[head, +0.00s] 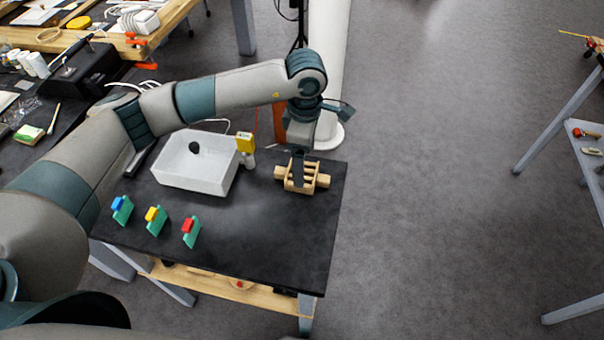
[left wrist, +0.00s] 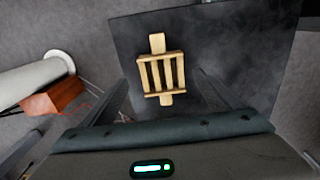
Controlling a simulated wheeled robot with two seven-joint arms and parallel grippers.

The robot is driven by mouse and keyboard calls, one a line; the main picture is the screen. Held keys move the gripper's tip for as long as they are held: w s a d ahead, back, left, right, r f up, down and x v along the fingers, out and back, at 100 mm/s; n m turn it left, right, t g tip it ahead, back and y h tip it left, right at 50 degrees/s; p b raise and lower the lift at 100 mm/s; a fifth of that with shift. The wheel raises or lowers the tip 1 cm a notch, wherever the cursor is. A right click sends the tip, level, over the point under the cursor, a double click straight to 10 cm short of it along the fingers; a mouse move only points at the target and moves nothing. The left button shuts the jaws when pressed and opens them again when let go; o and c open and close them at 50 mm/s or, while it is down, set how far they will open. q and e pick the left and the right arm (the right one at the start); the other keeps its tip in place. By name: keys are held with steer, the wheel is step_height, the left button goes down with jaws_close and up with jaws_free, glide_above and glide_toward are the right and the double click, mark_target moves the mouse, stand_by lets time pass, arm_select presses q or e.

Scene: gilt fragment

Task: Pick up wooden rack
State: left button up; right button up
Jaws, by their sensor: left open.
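The wooden rack (head: 311,180) is a small light-wood frame with several slats and a tab at each end. It sits on the right part of the black tabletop (head: 262,235). In the left wrist view the rack (left wrist: 162,72) lies ahead, between the lines of my two fingers. My left gripper (head: 298,172) points down over the rack and partly covers it in the head view. In the left wrist view my left gripper (left wrist: 160,95) is open and empty, with its fingers spread to either side. I cannot tell whether a finger touches the rack. My right gripper does not show.
A white bin (head: 178,180) with a dark object in it stands left of the rack, with a yellow-topped item (head: 246,143) beside it. Blue, yellow and red blocks on green pieces (head: 156,220) lie at the front left. The table's front right is clear.

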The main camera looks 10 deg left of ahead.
mark_target(313, 179)
arm_select(q)
steer(key=shift+s+a+f+p, duration=0.1)
steer(key=shift+s+f+p, duration=0.05)
steer(key=shift+f+p, duration=0.45)
step_height(313, 179, down, 3)
steer(key=shift+s+a+f+p, duration=0.1)
steer(key=shift+a+f+p, duration=0.1)
steer(key=shift+p, duration=0.95)
steer(key=shift+f, duration=0.3)
steer(key=c, duration=1.2)
